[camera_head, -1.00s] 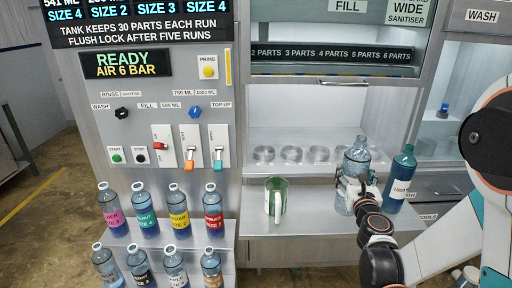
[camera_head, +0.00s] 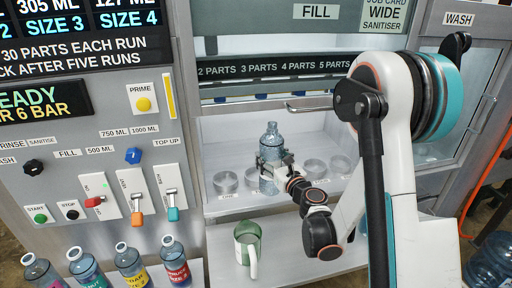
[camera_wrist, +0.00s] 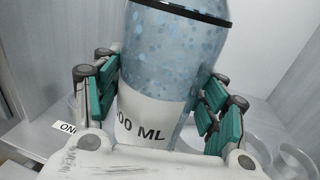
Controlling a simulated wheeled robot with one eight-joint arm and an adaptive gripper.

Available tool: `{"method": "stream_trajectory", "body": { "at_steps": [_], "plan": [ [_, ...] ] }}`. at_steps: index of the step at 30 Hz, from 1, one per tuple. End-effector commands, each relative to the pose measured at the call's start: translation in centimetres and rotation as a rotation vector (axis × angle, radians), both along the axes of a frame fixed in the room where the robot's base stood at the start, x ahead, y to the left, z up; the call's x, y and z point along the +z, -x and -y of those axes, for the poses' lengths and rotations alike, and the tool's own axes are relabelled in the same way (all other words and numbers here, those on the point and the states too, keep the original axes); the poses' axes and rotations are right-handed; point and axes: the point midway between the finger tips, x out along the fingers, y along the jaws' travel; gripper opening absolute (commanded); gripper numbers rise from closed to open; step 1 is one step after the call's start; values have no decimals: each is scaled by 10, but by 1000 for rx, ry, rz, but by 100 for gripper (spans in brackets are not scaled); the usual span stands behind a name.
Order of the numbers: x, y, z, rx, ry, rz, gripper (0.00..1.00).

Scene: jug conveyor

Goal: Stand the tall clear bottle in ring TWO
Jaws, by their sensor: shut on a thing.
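The tall clear bottle (camera_head: 271,143) is upright in the head view, inside the filling bay among the row of clear rings. My gripper (camera_head: 273,172) is shut around its lower body. In the wrist view the bottle (camera_wrist: 165,70) stands between the teal finger pads, tilted slightly in the picture, with a white label ending in "00 ML". One ring (camera_head: 226,181) is at the far left of the row, and another (camera_head: 252,178) is just left of the bottle. The bottle's base is hidden, so I cannot tell whether it is inside a ring or above one.
More rings (camera_head: 314,168) stand to the right of the bottle. A green jug (camera_head: 247,240) stands on the lower front shelf. Several labelled bottles (camera_head: 130,265) stand at the lower left. A metal bar handle (camera_head: 308,105) hangs at the bay opening.

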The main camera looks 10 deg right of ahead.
Motion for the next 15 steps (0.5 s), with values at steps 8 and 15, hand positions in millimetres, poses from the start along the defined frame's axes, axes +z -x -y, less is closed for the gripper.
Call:
{"method": "stream_trajectory", "body": {
  "at_steps": [8,15],
  "plan": [
    [-2,-68,-14,1,0,0,31],
    [-2,-111,-22,0,0,0,31]
  ]
}}
